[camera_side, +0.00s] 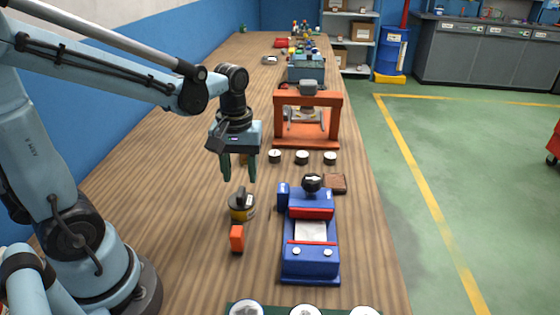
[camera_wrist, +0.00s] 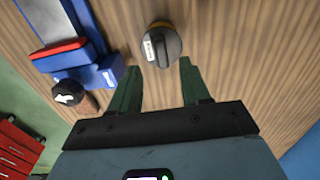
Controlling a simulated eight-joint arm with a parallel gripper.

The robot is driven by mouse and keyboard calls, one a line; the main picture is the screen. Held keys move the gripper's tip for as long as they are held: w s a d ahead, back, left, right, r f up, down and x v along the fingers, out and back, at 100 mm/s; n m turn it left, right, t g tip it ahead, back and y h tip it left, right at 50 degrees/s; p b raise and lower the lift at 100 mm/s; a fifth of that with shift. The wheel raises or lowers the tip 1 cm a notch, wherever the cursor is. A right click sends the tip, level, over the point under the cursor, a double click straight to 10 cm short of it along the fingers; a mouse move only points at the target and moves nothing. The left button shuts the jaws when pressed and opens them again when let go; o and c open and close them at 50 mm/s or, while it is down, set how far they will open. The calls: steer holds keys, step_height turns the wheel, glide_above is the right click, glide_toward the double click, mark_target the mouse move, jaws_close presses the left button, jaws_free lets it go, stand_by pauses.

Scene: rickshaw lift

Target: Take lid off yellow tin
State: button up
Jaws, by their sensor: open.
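The yellow tin (camera_side: 242,213) stands upright on the wooden bench, left of the blue machine. Its dark lid (camera_side: 241,199) with a raised grip sits on it. In the wrist view the lid (camera_wrist: 161,45) shows from above with a white label and hides nearly all of the tin. My gripper (camera_side: 239,180) is open and empty, its green fingers pointing down above the tin and apart from it. In the wrist view my gripper's fingertips (camera_wrist: 160,68) stand apart, with the lid just beyond the gap between them.
The blue machine (camera_side: 310,245) with a black knob stands right of the tin. A small orange block (camera_side: 237,239) lies in front of the tin. Behind are several small round pieces (camera_side: 302,157) and an orange frame (camera_side: 331,116). Bench left of the tin is clear.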

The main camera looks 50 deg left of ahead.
mark_target(241, 191)
steer(key=shift+s+f, duration=0.15)
steer(key=shift+f, duration=2.05)
steer(key=shift+c, duration=0.5)
jaws_close()
